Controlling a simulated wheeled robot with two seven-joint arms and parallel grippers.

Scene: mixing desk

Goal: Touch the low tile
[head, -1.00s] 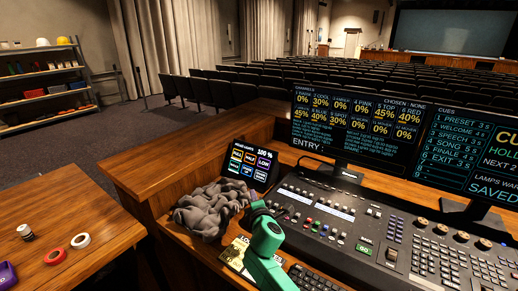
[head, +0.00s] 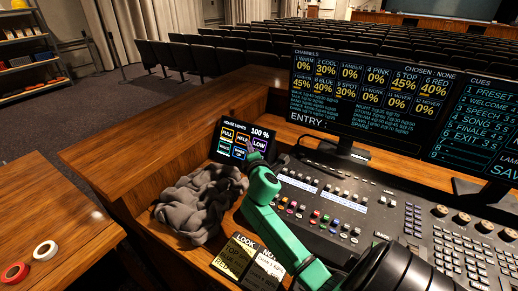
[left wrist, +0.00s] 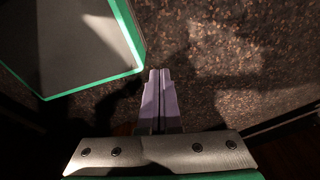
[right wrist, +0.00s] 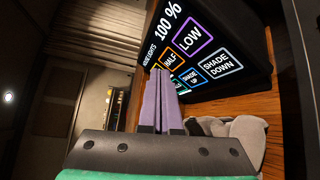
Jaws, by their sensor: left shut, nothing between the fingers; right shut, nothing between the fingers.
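The house lights panel (head: 222,153) is a small dark tilted screen reading 100 %, with outlined tiles. Its purple-outlined LOW tile (head: 261,143) is at the upper right of the tile rows; it shows large in the right wrist view (right wrist: 193,37). My right gripper (head: 252,148) is shut and empty, its fingertips before the panel. In the right wrist view its purple fingertips (right wrist: 160,72) overlap the panel by the HALF tile (right wrist: 171,61), apart from LOW in the picture. I cannot tell whether they touch the screen. My left gripper (left wrist: 160,73) is shut and empty above dark speckled floor.
A crumpled grey cloth (head: 200,200) lies just left of my right forearm. The mixing console (head: 340,205) and a large channels monitor (head: 345,95) stand to the right. Printed cards (head: 248,262) lie in front. Tape rolls (head: 45,250) are on the left table.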

